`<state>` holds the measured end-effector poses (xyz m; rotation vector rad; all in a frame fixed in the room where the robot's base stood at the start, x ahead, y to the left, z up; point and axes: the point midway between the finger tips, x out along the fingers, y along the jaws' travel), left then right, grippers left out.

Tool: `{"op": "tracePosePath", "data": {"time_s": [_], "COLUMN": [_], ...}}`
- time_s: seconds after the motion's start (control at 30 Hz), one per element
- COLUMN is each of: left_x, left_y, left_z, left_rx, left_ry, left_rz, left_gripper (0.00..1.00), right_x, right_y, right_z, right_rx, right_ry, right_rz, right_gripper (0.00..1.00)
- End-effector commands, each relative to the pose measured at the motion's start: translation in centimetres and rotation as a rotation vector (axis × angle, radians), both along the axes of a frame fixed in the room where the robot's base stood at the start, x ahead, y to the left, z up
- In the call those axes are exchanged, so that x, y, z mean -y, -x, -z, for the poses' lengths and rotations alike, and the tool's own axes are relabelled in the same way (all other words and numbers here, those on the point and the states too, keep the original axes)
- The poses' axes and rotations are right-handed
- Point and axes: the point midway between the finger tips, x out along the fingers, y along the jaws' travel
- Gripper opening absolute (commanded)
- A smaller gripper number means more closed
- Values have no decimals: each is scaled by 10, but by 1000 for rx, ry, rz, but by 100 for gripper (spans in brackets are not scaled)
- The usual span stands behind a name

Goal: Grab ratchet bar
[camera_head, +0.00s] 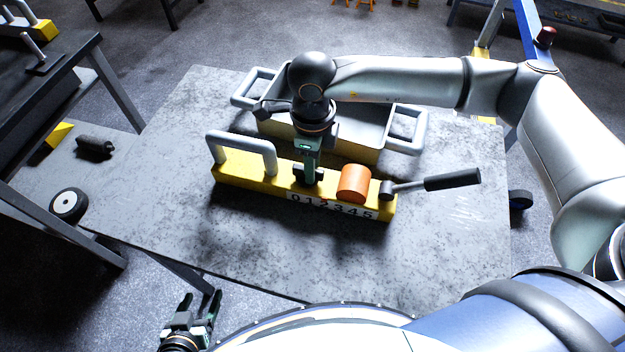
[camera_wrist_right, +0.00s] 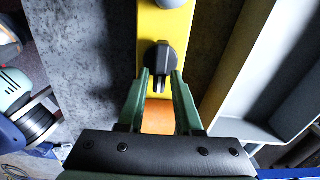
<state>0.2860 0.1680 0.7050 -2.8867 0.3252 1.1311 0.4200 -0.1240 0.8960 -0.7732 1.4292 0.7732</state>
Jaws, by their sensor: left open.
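The ratchet bar (camera_head: 425,184) is likely the grey rod with a black grip at the right end of the yellow jack body (camera_head: 236,190) in the head view. It points right and slightly up, and neither gripper touches it. My right gripper (camera_head: 308,180) points down over the jack, left of the orange cylinder (camera_head: 355,184). In the right wrist view its green fingers (camera_wrist_right: 162,75) are apart beside a black knob (camera_wrist_right: 159,58), with yellow showing between; contact is unclear. My left gripper (camera_head: 195,305) is open and empty, below the table's front edge.
A grey handle (camera_head: 241,137) arches over the jack's left part. A grey tray with side handles (camera_head: 369,112) stands behind the jack. The grey table (camera_head: 270,245) is bare in front. A dark bench (camera_head: 45,95) stands at the left.

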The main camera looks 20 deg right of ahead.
Motion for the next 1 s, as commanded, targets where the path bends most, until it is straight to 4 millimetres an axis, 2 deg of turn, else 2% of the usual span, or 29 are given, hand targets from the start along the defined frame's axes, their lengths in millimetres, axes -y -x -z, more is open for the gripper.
{"op": "tracePosePath", "data": {"time_s": [0.03,0.27,0.3,1.0], "left_x": [0,0,0,0], "left_y": [0,0,0,-1], "left_z": [0,0,0,-1], "left_rx": [0,1,1,2], "left_ry": [0,0,0,0], "left_rz": [0,0,0,0], "left_gripper": [70,70,70,70], "right_x": [0,0,0,0], "right_y": [0,0,0,0], "right_z": [0,0,0,-1], "right_rx": [0,0,0,0], "right_ry": [0,0,0,0], "right_rz": [0,0,0,0], "right_gripper": [27,1,0,0]}}
